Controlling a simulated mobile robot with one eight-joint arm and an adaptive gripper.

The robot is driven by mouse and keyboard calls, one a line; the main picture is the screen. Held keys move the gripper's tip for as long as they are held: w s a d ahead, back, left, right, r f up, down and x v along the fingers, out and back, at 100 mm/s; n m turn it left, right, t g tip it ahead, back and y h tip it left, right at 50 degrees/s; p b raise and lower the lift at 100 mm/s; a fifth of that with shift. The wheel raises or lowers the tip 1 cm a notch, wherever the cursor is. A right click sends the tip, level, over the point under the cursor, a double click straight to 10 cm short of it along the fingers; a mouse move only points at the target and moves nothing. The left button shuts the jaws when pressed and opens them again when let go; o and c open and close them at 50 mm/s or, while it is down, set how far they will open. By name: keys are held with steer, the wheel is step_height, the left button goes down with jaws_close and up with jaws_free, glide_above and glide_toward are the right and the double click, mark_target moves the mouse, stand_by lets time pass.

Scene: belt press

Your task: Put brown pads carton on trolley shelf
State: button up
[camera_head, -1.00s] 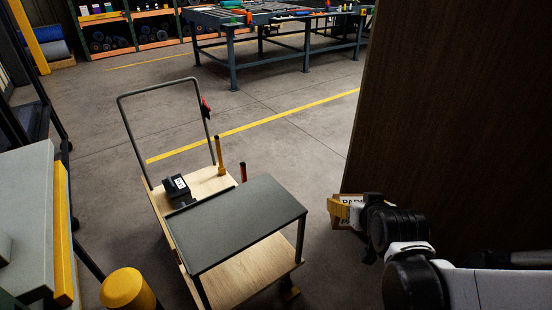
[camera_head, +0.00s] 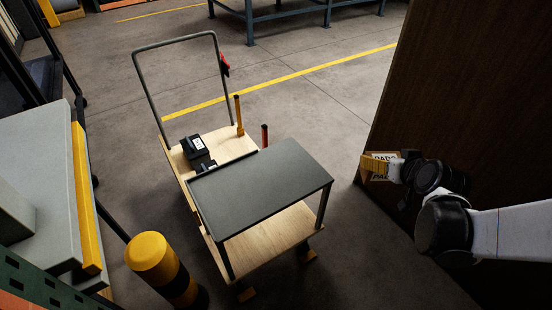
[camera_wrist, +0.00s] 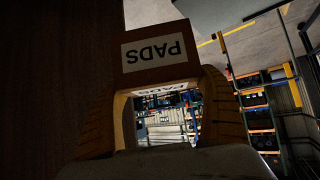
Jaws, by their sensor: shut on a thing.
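The brown pads carton (camera_head: 382,156) is at the right in the head view, with a white PADS label facing out. My gripper (camera_head: 380,167) is shut on it, with yellow fingers at its sides. In the wrist view the carton (camera_wrist: 157,22) sits between the two fingers (camera_wrist: 165,110), its label upside down. The trolley has a dark grey raised shelf (camera_head: 262,187) over a light wooden deck (camera_head: 268,236). The shelf top is bare. The carton is to the right of the trolley, apart from it.
A tall dark brown panel (camera_head: 435,90) stands close behind the carton and my arm. A black device (camera_head: 196,148) and upright yellow post (camera_head: 239,115) are on the trolley deck. A yellow and black bollard (camera_head: 155,255) stands front left. Floor between trolley and panel is clear.

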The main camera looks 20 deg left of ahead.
steer(key=w+a+f+n+g+y, duration=0.2)
steer(key=w+a+f+n+y, duration=0.35)
steer(key=a, duration=0.45)
steer(key=n+g+y+b, duration=0.1)
steer(key=n+g+b, duration=0.4)
steer(key=n, duration=0.1)
glide_above(275, 181)
step_height(275, 181, down, 13)
steer(key=shift+m, duration=0.25)
steer(key=shift+f+b, duration=0.8)
steer(key=shift+f, duration=1.25)
steer(key=o, duration=1.1)
steer(key=shift+r, duration=0.25)
steer(key=p+v, duration=0.3)
steer(key=v, duration=0.9)
steer(key=shift+s+p, duration=0.2)
steer(key=shift+p, duration=0.2)
